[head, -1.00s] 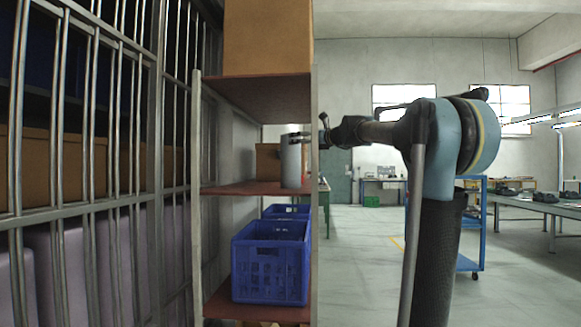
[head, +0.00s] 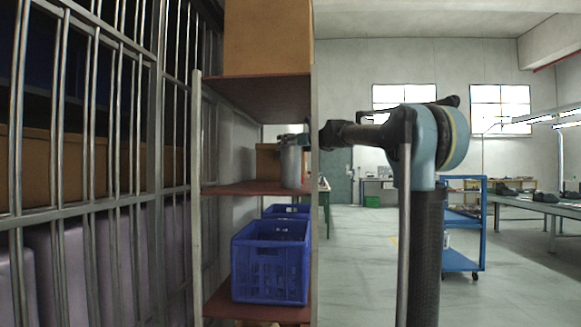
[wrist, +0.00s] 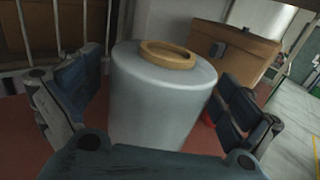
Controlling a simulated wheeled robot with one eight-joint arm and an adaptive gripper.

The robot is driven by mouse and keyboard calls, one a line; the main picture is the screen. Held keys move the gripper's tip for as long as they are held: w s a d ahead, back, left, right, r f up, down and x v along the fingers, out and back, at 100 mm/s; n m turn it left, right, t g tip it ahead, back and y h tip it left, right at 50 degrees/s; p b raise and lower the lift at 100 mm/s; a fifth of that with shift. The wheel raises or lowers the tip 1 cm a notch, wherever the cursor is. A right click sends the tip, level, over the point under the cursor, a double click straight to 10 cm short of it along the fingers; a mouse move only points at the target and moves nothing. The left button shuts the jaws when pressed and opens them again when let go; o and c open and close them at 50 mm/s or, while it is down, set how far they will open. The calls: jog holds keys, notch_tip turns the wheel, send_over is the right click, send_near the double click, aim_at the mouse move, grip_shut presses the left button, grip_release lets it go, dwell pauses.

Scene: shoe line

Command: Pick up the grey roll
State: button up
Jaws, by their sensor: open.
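The grey roll (head: 291,166) stands upright on the middle red-brown shelf (head: 245,188) in the head view. In the wrist view the grey roll (wrist: 162,100) fills the middle, with a tan ring-shaped core on its top. My gripper (wrist: 158,112) is open, with one dark blue finger on the left of the roll and one on the right. Gaps show between the fingers and the roll. In the head view my gripper (head: 294,140) is at the top of the roll and is partly hidden by the shelf post.
A cardboard box (wrist: 232,50) stands behind the roll on the same shelf. Another shelf board (head: 265,92) with a large box (head: 268,38) is above. A blue crate (head: 271,262) is on the shelf below. A metal bar cage (head: 90,120) stands at left.

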jog(key=shift+c, duration=0.6)
jog(key=c, duration=2)
jog(key=shift+r, duration=0.1)
